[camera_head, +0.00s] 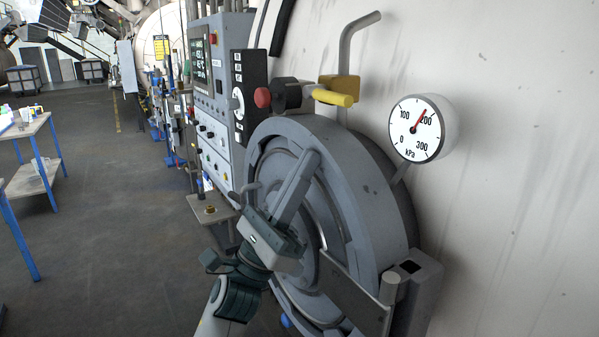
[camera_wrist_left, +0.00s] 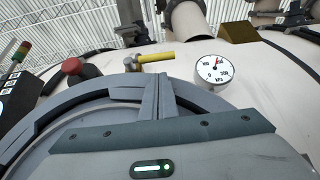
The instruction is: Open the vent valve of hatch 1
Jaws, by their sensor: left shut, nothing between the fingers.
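The vent valve has a yellow lever handle (camera_head: 333,98) that lies roughly crosswise at the foot of a bent grey pipe (camera_head: 346,48), above the round grey hatch (camera_head: 345,180). The yellow handle also shows in the left wrist view (camera_wrist_left: 157,57), just beyond my fingertips. My left gripper (camera_head: 311,158) is shut and empty, in front of the hatch's upper face and below the handle. Its fingers (camera_wrist_left: 160,80) point up toward the handle, apart from it as far as I can tell. My right gripper is in neither view.
A pressure gauge (camera_head: 416,129) right of the valve reads between 100 and 200 kPa, nearer 200. A red knob (camera_head: 263,97) sits left of the handle, near the control panel (camera_head: 213,70). A blue-legged table (camera_head: 30,130) stands far left; the floor between is open.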

